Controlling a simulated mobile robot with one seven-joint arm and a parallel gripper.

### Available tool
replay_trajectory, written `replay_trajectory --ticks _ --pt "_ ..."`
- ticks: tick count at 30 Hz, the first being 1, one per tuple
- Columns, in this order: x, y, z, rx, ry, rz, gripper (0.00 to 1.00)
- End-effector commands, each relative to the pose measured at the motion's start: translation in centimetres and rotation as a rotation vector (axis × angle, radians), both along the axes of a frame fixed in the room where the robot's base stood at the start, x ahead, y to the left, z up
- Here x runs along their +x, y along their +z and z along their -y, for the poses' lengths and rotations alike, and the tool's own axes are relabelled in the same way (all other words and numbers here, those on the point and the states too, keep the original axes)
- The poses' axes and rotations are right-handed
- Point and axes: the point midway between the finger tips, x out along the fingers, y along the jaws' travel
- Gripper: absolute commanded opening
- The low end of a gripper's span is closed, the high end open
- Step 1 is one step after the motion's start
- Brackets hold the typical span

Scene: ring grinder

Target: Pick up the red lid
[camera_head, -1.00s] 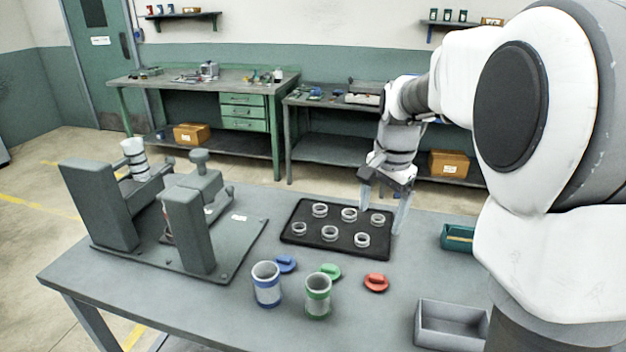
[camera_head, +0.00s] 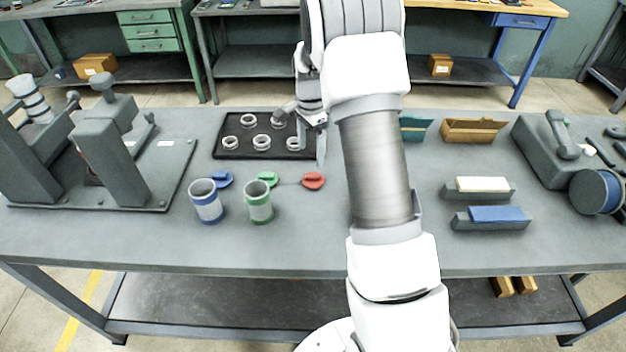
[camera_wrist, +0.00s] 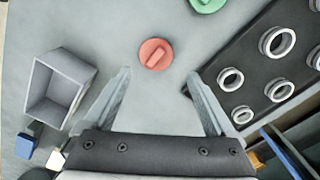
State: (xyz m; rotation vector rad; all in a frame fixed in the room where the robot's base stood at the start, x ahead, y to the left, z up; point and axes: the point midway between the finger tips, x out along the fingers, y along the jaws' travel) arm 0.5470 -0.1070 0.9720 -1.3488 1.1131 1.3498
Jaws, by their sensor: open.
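The red lid (camera_head: 313,180) lies flat on the grey table, to the right of the green lid (camera_head: 267,179) and in front of the black tray. In the wrist view the red lid (camera_wrist: 156,54) is round with a raised bar grip and sits beyond the fingertips, roughly centred between them. My gripper (camera_wrist: 158,75) is open and empty. In the head view my gripper (camera_head: 313,142) hangs above the right end of the black tray, behind the red lid, partly hidden by my arm. The gripper is apart from the lid.
The black tray (camera_head: 225,153) with several metal rings lies beside the gripper. A blue lid (camera_head: 222,179) and blue-banded and green-banded cups (camera_head: 206,203) stand left. A grey open bin (camera_wrist: 42,100) shows in the wrist view. Table around the red lid is clear.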

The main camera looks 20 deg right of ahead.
Motion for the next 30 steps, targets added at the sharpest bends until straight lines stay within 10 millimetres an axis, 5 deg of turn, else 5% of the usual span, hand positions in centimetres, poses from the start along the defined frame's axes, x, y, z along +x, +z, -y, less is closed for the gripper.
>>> replay_trajectory --ticks 21,30 --pt "-0.8 -8.6 0.2 0.0 0.001 0.0 0.9" --pt "-0.8 -8.9 0.2 0.0 0.001 0.001 0.88"
